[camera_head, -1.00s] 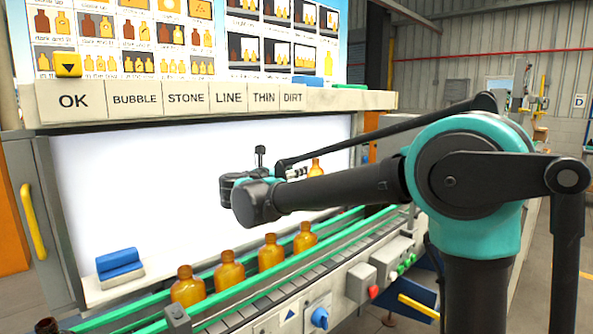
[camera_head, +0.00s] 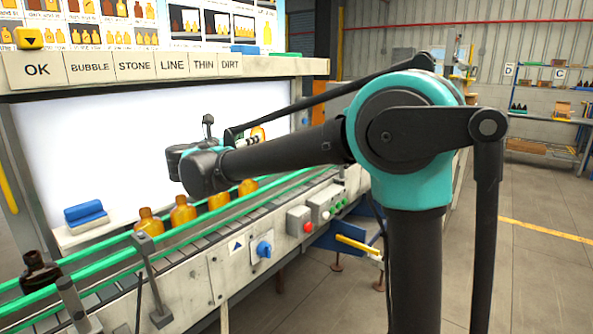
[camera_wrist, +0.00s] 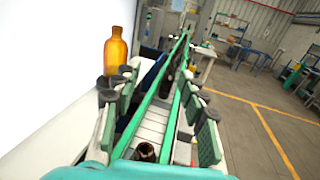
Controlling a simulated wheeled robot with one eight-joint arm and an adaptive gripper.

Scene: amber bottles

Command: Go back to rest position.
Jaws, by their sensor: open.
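My gripper (camera_wrist: 158,115) shows in the wrist view with its two padded fingers spread wide apart and nothing held between them. An amber bottle (camera_wrist: 117,52) stands upright just beyond the left finger, apart from the row on the belt. In the head view my arm reaches left over the conveyor, and its wrist hides most of the gripper. Part of that amber bottle (camera_head: 258,133) shows behind the arm. A dark bottle neck (camera_wrist: 145,152) shows low between the fingers, below them on the conveyor (camera_wrist: 150,125).
Several amber bottles (camera_head: 182,212) stand on the belt between green rails (camera_head: 100,271). A dark bottle (camera_head: 40,272) is at the near left. A blue-topped block (camera_head: 85,213) rests before the white panel (camera_head: 90,150). Open floor (camera_head: 540,270) lies to the right.

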